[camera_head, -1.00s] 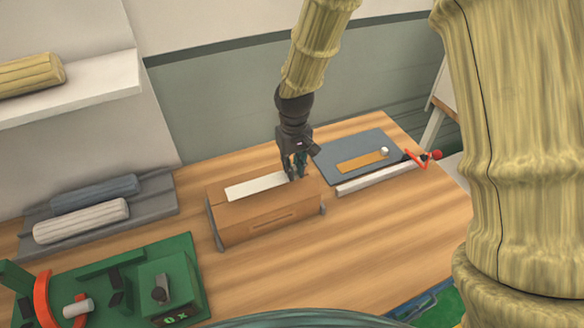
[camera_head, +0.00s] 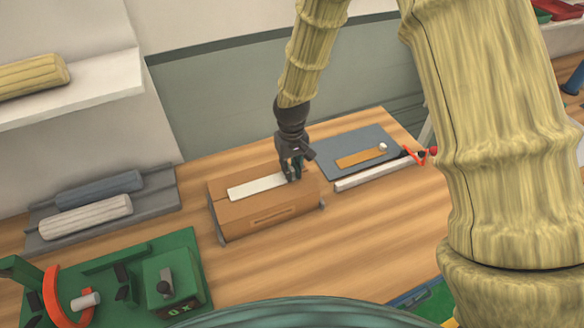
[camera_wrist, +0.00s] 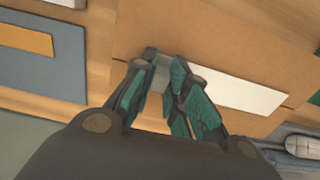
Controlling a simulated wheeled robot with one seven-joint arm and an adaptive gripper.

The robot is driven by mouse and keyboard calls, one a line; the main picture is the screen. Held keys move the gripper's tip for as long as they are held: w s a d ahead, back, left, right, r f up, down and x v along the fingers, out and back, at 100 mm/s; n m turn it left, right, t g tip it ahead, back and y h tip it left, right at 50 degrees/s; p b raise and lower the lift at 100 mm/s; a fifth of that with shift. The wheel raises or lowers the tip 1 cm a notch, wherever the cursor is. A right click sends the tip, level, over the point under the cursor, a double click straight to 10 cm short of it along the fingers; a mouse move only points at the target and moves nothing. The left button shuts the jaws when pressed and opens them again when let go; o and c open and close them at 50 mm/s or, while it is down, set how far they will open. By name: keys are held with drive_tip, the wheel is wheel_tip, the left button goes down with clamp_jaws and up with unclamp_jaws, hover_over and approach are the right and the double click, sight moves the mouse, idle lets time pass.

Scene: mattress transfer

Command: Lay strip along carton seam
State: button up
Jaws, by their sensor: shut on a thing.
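A brown carton (camera_head: 267,215) stands on the wooden table; its top also fills the middle of the wrist view (camera_wrist: 215,45). A white strip (camera_head: 256,187) lies flat along the seam on the carton's top, and it also shows in the wrist view (camera_wrist: 238,95). My gripper (camera_head: 292,177) is at the strip's right end, low over the carton top. In the wrist view its teal-padded fingers (camera_wrist: 167,88) are close together, shut on the strip's end. The fingers partly hide that end of the strip.
A grey board (camera_head: 350,144) with an orange strip (camera_head: 361,158) and a white bar (camera_head: 372,174) lies right of the carton. Rolls (camera_head: 85,219) rest in a grey tray at left. A green fixture (camera_head: 185,255) stands front left. Bare table (camera_head: 350,235) lies front right.

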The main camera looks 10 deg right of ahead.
drive_tip(key=shift+f, duration=0.15)
drive_tip(key=o, duration=0.7)
drive_tip(key=shift+r, duration=0.25)
wheel_tip(320, 180, up, 12)
drive_tip(key=b, duration=0.4)
drive_tip(key=shift+f, duration=0.1)
